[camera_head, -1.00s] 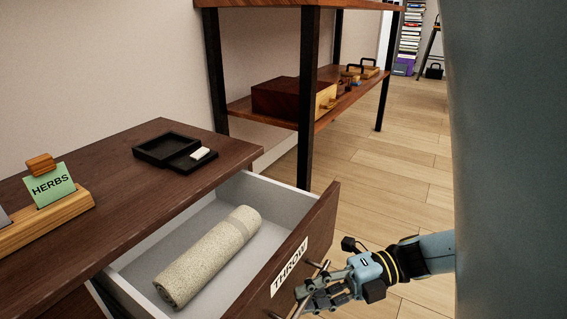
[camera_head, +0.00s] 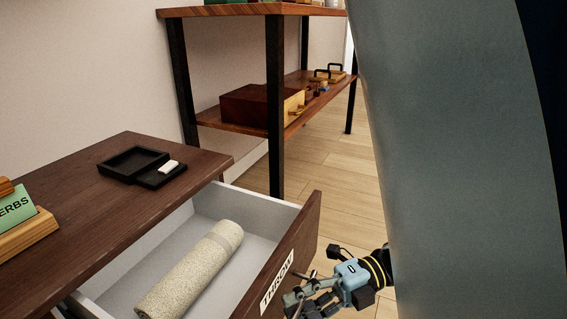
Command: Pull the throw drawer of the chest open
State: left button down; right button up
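The throw drawer (camera_head: 306,222) of the dark wood chest (camera_head: 75,222) stands well open. Its front bears a white label reading THROW (camera_head: 277,277). A rolled beige throw (camera_head: 192,272) lies inside on the grey drawer floor. My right gripper (camera_head: 303,300) is at the bar handle on the drawer front, low in the view, with its fingers closed around the bar. The fingers hide much of the handle. My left gripper is not in view.
A black tray with a white block (camera_head: 168,167) and a card holder with a green HERBS card (camera_head: 14,212) stand on the chest top. A wood and black-metal shelf unit (camera_head: 275,110) stands behind. Wooden floor (camera_head: 345,185) is clear beyond the drawer.

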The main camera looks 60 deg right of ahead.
jog(key=shift+s, duration=0.1)
jog(key=v, duration=1.2)
